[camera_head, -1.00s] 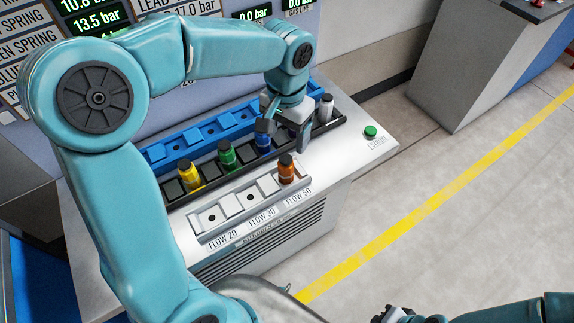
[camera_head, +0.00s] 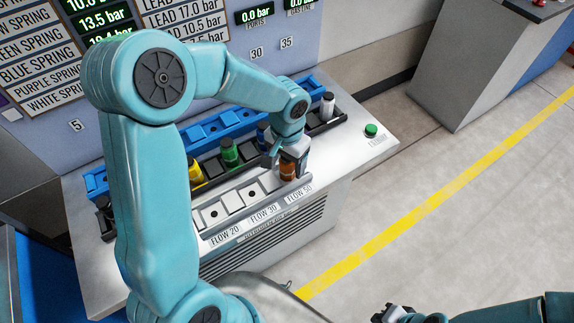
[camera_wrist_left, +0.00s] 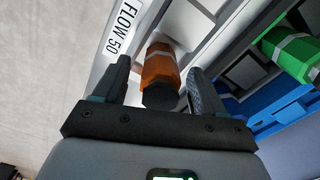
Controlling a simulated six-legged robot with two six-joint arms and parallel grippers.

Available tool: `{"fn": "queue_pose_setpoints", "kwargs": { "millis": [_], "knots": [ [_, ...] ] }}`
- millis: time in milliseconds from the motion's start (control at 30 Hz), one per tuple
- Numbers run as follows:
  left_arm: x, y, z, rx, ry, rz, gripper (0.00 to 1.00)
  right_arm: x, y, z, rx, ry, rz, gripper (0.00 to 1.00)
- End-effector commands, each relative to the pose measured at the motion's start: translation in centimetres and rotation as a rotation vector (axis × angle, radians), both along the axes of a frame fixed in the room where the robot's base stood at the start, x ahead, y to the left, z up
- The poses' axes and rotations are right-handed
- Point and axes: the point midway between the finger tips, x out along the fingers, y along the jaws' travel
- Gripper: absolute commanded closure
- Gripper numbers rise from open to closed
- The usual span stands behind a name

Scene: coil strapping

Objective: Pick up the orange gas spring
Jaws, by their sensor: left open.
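The orange gas spring (camera_head: 287,171) stands in the FLOW 50 slot at the right end of the front grey rack. Its top is partly hidden by my left gripper (camera_head: 290,155) in the head view. In the left wrist view the orange spring (camera_wrist_left: 158,68), with a dark cap and a pale band, sits between the two open fingers of the left gripper (camera_wrist_left: 156,82). I see a gap on each side of it. My right gripper (camera_head: 388,314) is at the bottom edge of the head view, away from the bench; its jaws are too small to judge.
Yellow (camera_head: 195,172), green (camera_head: 229,152) and blue springs stand in the black rack behind, with a white one (camera_head: 327,106) at its right end. The blue rack (camera_head: 205,131) behind looks empty. A green button (camera_head: 371,130) is at the right.

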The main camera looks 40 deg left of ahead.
Motion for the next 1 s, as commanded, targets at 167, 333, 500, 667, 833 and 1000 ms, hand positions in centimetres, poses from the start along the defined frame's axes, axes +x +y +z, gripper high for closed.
{"fn": "queue_pose_setpoints", "kwargs": {
  "millis": [167, 333, 500, 667, 833, 1000],
  "knots": [
    [0.0, 0.0, 0.0, 0.000, 0.000, 0.000, 0.78, 0.0, 0.0, 0.0, 0.000, 0.000, 0.000, 1.00],
    [0.0, 0.0, 0.1, 0.000, -0.001, 0.000, 1.00, 0.0, 0.0, 0.0, 0.000, 0.000, 0.000, 1.00],
    [0.0, 0.0, 0.2, 0.001, -0.002, 0.000, 1.00, 0.0, 0.0, 0.0, 0.000, 0.000, 0.000, 1.00],
    [0.1, 0.0, 1.3, 0.002, -0.004, 0.000, 1.00, 0.0, 0.0, 0.0, 0.000, 0.000, 0.000, 1.00],
    [0.2, 0.0, 4.5, 0.001, -0.008, 0.000, 1.00, 0.0, 0.0, -0.1, 0.000, 0.000, 0.000, 1.00],
    [0.2, 0.0, 9.8, 0.000, -0.011, -0.001, 1.00, 0.0, 0.0, -0.1, 0.000, 0.000, 0.000, 1.00]
  ]
}}
